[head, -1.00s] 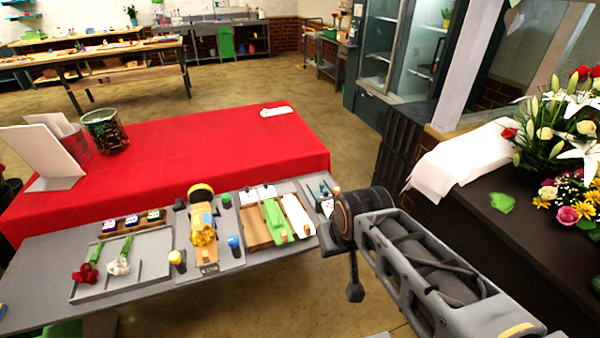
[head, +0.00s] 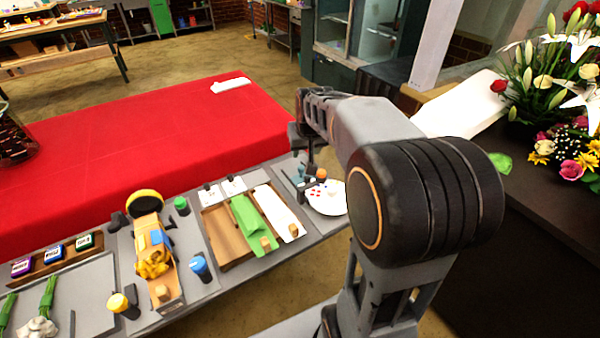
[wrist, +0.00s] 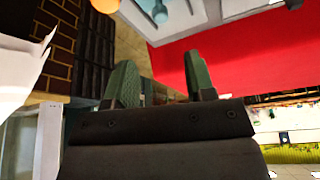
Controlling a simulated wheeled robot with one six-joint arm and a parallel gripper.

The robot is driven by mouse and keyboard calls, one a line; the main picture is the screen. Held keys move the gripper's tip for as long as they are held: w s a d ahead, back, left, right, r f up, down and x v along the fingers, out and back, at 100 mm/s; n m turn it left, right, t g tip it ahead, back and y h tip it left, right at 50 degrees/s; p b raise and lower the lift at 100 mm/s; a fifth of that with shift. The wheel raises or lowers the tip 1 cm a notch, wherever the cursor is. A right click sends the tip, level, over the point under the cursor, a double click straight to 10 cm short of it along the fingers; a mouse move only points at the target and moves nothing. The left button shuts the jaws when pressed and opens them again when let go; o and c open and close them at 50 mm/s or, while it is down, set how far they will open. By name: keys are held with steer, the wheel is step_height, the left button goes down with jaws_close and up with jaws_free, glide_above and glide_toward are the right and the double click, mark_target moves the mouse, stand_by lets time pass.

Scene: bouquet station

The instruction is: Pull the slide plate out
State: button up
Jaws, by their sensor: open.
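I cannot tell for sure which part is the slide plate. On the grey bench a flat tan plate with a wooden knob (head: 163,292) lies under a yellow device (head: 152,255). To its right a wooden tray (head: 227,238) holds a green piece (head: 250,222) and a white piece (head: 280,212), each with a wooden knob. My gripper (head: 308,150) is over the bench's right end, near a round white disc (head: 328,203) and an orange knob (head: 321,174).
A red-covered table (head: 120,140) lies behind the bench. Blue (head: 200,268) and yellow (head: 120,303) capped pieces stand beside the yellow device. At the right a dark counter (head: 545,225) carries flowers and a white cloth (head: 460,105).

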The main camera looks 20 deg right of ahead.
mark_target(301, 167)
steer(key=x, duration=1.2)
steer(key=shift+a+f, duration=0.1)
steer(key=shift+f, duration=0.1)
jaws_close()
steer(key=shift+w, duration=0.1)
